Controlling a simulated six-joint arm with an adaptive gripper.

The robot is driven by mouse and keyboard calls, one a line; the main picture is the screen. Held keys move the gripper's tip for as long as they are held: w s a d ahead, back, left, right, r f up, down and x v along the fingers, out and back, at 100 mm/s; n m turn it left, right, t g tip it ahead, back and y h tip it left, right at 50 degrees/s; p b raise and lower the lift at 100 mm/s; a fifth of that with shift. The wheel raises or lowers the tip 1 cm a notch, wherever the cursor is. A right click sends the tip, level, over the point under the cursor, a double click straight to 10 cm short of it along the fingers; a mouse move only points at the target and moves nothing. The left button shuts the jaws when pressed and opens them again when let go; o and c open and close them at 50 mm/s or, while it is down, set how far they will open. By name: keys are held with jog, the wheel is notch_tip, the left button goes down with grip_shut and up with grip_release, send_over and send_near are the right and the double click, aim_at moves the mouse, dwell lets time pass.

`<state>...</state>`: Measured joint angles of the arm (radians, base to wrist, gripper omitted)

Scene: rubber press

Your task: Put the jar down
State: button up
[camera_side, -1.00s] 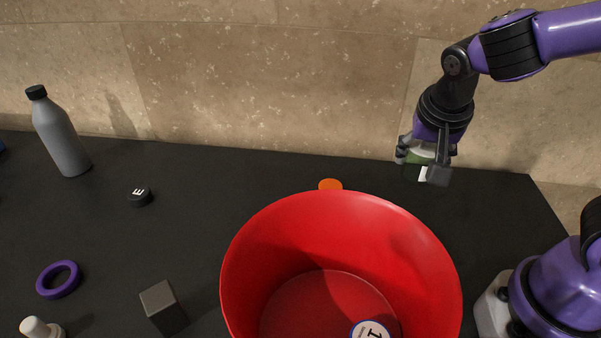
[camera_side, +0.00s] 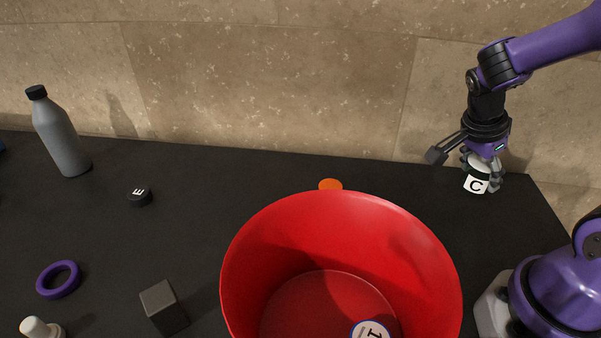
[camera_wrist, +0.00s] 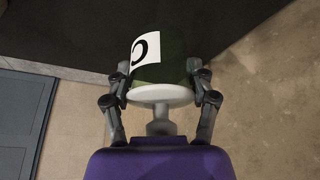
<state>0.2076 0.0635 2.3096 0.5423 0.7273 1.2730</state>
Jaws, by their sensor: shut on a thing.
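The jar (camera_side: 476,184) is dark green with a white label marked with a black C. It is at the far right corner of the black table in the side view. My gripper (camera_side: 481,177) is shut on it from above. In the wrist view the jar (camera_wrist: 172,66) sits between the two fingers, with a white round part on the side nearest my wrist. The label faces the side camera. I cannot tell whether the jar's base touches the table.
A large red bin (camera_side: 250,245) stands at the front middle, left of the jar. An orange disc (camera_side: 330,184) lies behind it. A grey bottle (camera_side: 60,135), a black E cap (camera_side: 139,197), a purple ring (camera_side: 58,279) and a grey block (camera_side: 164,308) are at left.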

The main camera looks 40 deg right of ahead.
aim_at(475, 188)
jog(key=shift+s+d+f, duration=0.1)
jog(key=shift+d+f, duration=0.4)
jog(key=shift+d, duration=0.3)
jog(key=shift+f, duration=2)
jog(key=shift+f, duration=0.15)
jog(key=o, duration=1.3)
jog(key=shift+c, duration=0.2)
